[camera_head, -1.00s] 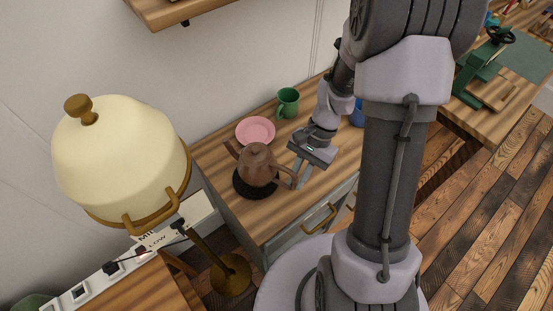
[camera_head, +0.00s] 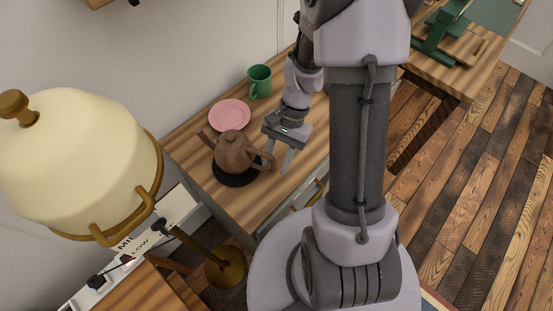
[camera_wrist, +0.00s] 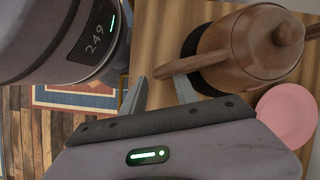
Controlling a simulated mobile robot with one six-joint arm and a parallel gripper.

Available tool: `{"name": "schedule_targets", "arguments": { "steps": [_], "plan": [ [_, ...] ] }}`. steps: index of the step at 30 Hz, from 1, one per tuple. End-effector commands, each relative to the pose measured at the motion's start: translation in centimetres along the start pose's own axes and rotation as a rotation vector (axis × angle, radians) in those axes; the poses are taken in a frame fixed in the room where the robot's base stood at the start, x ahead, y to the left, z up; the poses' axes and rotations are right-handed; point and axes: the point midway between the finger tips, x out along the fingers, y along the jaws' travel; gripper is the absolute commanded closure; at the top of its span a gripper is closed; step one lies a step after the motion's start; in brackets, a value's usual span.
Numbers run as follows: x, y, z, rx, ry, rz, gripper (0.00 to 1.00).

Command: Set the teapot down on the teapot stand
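The brown teapot (camera_head: 235,150) stands upright on the dark round teapot stand (camera_head: 226,177) on the wooden cabinet top. Its handle points right, toward my gripper. My gripper (camera_head: 279,158) is open, with its fingers close to the handle. In the wrist view, the teapot (camera_wrist: 262,42) is at upper right, and the tip of its handle lies just beyond the two spread fingers of my gripper (camera_wrist: 160,92). Nothing is held between them. The teapot hides much of the stand (camera_wrist: 192,45) in the wrist view.
A pink plate (camera_head: 230,114) lies behind the teapot, and a green mug (camera_head: 259,80) stands farther back. A large cream lamp (camera_head: 75,165) is at the left. A green machine (camera_head: 440,38) sits on another table at upper right. The cabinet top right of my gripper looks clear.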

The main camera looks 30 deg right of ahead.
Motion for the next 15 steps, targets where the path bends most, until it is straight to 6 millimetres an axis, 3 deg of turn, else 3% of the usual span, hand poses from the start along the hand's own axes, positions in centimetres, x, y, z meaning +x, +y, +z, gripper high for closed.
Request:
{"name": "schedule_targets", "arguments": {
  "steps": [8,15],
  "plan": [
    [-0.9,-0.1,0.2,0.000,0.001,-0.001,0.64],
    [-7.8,-0.1,0.4,0.000,0.003,-0.002,0.64]
  ]
}}
